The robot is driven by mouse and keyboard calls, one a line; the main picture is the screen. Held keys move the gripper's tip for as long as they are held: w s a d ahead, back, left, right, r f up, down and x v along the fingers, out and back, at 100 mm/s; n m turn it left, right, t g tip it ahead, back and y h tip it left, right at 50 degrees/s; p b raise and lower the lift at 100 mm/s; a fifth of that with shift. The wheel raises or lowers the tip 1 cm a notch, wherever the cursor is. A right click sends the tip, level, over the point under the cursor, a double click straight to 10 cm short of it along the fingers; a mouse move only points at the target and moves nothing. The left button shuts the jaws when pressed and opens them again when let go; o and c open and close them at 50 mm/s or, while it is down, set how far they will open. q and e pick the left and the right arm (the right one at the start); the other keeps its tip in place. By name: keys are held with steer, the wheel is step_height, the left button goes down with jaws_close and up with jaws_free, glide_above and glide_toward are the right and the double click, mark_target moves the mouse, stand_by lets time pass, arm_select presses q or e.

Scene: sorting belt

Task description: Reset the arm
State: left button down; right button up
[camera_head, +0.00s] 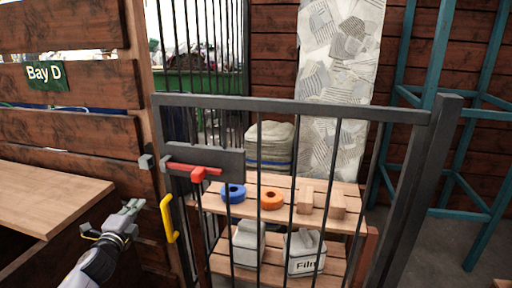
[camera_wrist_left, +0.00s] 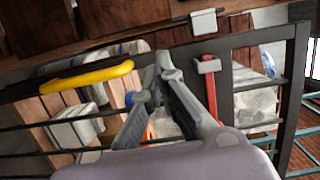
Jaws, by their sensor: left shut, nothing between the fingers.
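My left gripper (camera_head: 130,208) comes in from the lower left in the head view. It is shut and empty, in front of the wooden wall and left of the gate's yellow handle (camera_head: 168,219). In the left wrist view my left gripper (camera_wrist_left: 163,62) points toward the barred gate, with its fingertips together. The yellow handle (camera_wrist_left: 75,80) lies left of the fingers there, and the red latch (camera_wrist_left: 208,80) lies right of them. In the head view the red latch (camera_head: 195,170) sits on the gate's dark plate. My right gripper is not in view.
The dark metal gate (camera_head: 300,105) stands across the middle. Behind its bars, a wooden shelf (camera_head: 285,183) holds a blue ring (camera_head: 232,193), an orange ring (camera_head: 271,199), wooden blocks and pale containers (camera_head: 304,253). A wooden table (camera_head: 45,190) is at left. Teal frames (camera_head: 435,75) stand at right.

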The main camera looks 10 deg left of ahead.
arm_select(q)
steer(key=s+d+f+n+g, duration=0.6)
steer(key=s+d+f+n, duration=0.1)
steer(key=s+d+f, duration=0.7)
steer(key=s+d+f+n+g+h, duration=0.2)
steer(key=s+d+f+n+g, duration=0.15)
steer(key=s+d, duration=0.6)
steer(key=s+d+f+n+g+h, duration=0.25)
steer(key=s+d+g, duration=0.3)
steer(key=s, duration=0.75)
step_height(320, 180, down, 27)
steer(key=s, duration=0.2)
steer(key=s+a+f+g, duration=0.1)
steer(key=s+a+f, duration=0.1)
steer(key=s+f, duration=1.3)
steer(key=shift+s+a+g+y, duration=0.3)
steer(key=shift+s+a+y, duration=0.1)
steer(key=shift+s, duration=0.35)
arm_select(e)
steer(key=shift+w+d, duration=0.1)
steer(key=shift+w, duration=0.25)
